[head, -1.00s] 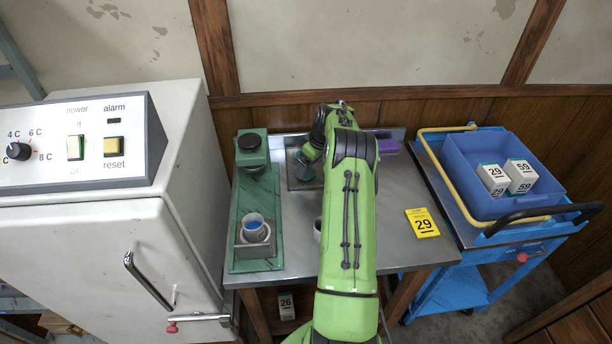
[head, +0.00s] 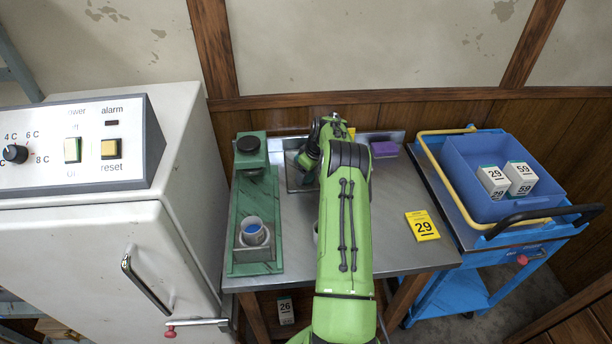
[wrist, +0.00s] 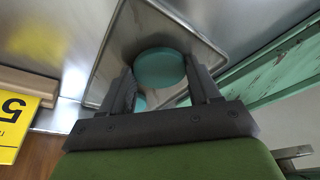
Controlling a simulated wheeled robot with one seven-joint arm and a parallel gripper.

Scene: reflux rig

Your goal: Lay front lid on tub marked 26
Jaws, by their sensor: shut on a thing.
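A teal round lid (wrist: 160,68) shows between the two dark fingers of my gripper (wrist: 159,75) in the wrist view. My gripper is shut on it, over a shallow metal tray (wrist: 118,48). Part of a second teal round thing (wrist: 140,101) shows behind the fingers. In the head view my arm hides most of the tray (head: 293,180), and the lid cannot be made out there. A white container marked 26 (head: 286,311) stands below the table; whether it is the tub is unclear.
A green stand (head: 240,215) with a grey holder and a blue-topped cup (head: 253,234) is on the table's left. A yellow card 29 (head: 422,226) lies right. A purple block (head: 384,149) is at the back. The blue cart (head: 470,200) holds boxes marked 29 and 59.

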